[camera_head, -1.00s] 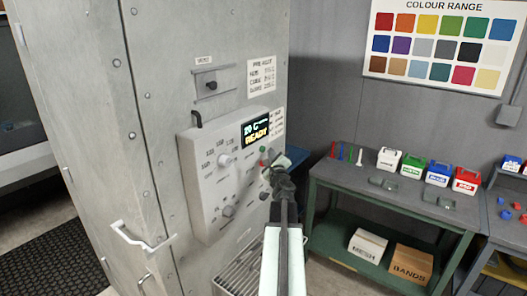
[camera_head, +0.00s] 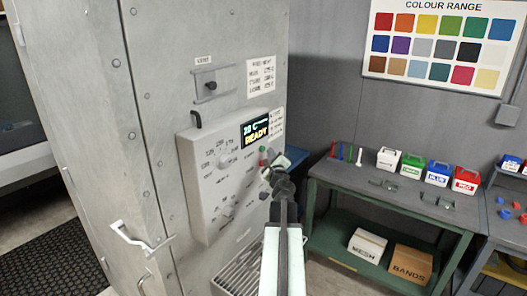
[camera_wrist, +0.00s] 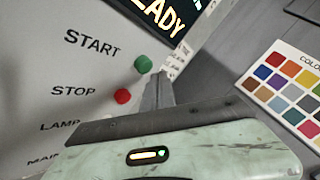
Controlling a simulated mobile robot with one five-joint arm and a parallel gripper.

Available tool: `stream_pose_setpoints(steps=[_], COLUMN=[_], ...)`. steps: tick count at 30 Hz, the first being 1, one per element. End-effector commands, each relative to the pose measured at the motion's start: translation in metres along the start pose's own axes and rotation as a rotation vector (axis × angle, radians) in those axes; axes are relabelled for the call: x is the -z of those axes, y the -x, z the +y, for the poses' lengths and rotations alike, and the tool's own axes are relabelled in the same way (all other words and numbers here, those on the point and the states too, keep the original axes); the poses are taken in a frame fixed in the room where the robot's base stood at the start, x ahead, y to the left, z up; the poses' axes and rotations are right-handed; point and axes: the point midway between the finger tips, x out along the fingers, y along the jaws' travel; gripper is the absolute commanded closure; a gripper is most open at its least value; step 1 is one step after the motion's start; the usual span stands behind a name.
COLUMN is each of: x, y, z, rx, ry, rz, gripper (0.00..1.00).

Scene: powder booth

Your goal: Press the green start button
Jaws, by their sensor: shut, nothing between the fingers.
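The green start button (camera_wrist: 143,64) stands out from the pale control panel (camera_head: 200,190), right of the word START in the wrist view. The red stop button (camera_wrist: 122,96) is below it, beside the word STOP. My gripper (camera_wrist: 158,80) is shut and empty. In the wrist view its narrow grey tip shows just right of and below the green button, with no clear overlap. I cannot tell its distance from the panel face. In the head view my gripper (camera_head: 268,160) is at the panel's right edge and partly hides the button area.
The lit display (camera_head: 255,135) reads READY above the buttons. Knobs are on the panel's left part, and a door handle (camera_head: 130,240) juts out at lower left. A green workbench (camera_head: 345,178) with small coloured boxes stands at right. A colour chart (camera_head: 440,45) hangs behind it.

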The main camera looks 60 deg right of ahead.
Motion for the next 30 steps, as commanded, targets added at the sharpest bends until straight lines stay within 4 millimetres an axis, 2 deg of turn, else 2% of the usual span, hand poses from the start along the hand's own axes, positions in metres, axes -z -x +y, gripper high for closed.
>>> stream_pose_setpoints(steps=[30], x=[-0.0066], y=[-0.0079], z=[0.0063], rx=[-0.001], ry=[0.0], rz=[-0.001], gripper=[1.0])
